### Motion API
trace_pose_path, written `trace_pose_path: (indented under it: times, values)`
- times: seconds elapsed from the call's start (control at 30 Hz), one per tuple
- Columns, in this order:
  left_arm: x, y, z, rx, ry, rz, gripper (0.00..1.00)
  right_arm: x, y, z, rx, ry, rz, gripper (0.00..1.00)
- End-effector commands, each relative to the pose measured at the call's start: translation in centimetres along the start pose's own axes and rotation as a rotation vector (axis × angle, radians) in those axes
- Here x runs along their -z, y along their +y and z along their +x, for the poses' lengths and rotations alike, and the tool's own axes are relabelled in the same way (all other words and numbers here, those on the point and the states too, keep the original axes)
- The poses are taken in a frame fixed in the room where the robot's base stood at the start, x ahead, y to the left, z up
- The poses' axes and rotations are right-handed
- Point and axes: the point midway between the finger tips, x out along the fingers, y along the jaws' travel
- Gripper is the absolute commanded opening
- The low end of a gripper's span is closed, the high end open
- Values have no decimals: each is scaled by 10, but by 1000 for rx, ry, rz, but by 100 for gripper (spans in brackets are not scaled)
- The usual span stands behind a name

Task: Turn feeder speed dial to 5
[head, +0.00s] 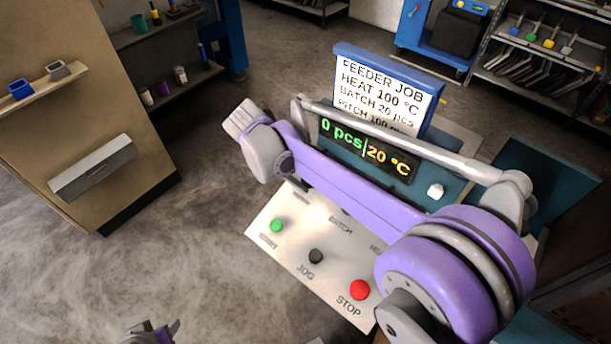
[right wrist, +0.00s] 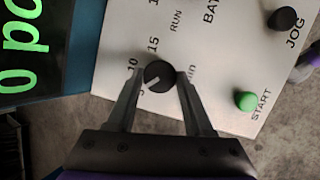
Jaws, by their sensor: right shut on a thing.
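The feeder speed dial (right wrist: 158,75) is a small black knob with a pale pointer line, on the white panel. Its scale shows 5, 10 and 15. The line points to the lower left, toward the partly covered 5. My right gripper (right wrist: 156,82) is shut on the dial, one finger on each side. The white control panel (head: 322,280) also shows there.
The panel also has a green START button (right wrist: 246,100), a black JOG button (right wrist: 286,18) and a red STOP button (head: 360,290). The display (head: 367,150) reads 0 pcs and 20 °C. A job sign (head: 385,90) stands behind it. Open floor lies left of the panel.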

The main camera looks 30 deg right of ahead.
Motion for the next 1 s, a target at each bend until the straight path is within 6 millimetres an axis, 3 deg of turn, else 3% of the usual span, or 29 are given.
trace_pose_path:
  times: [0.4, 0.93, 0.97, 1.0]
  values:
    - [-2, 0, 3, 0, -2, 0, 50, 0, -1, 0, -53, 10, -164, 0]
    - [-3, 0, 4, 0, -2, 0, 50, 0, -2, 0, -58, 11, -183, 0]
    - [-3, 0, 4, 0, -2, 0, 50, 0, -2, 0, -57, 11, -183, 57]
    - [-3, 0, 4, 0, -2, 0, 50, 0, -2, 0, -58, 11, -182, 64]
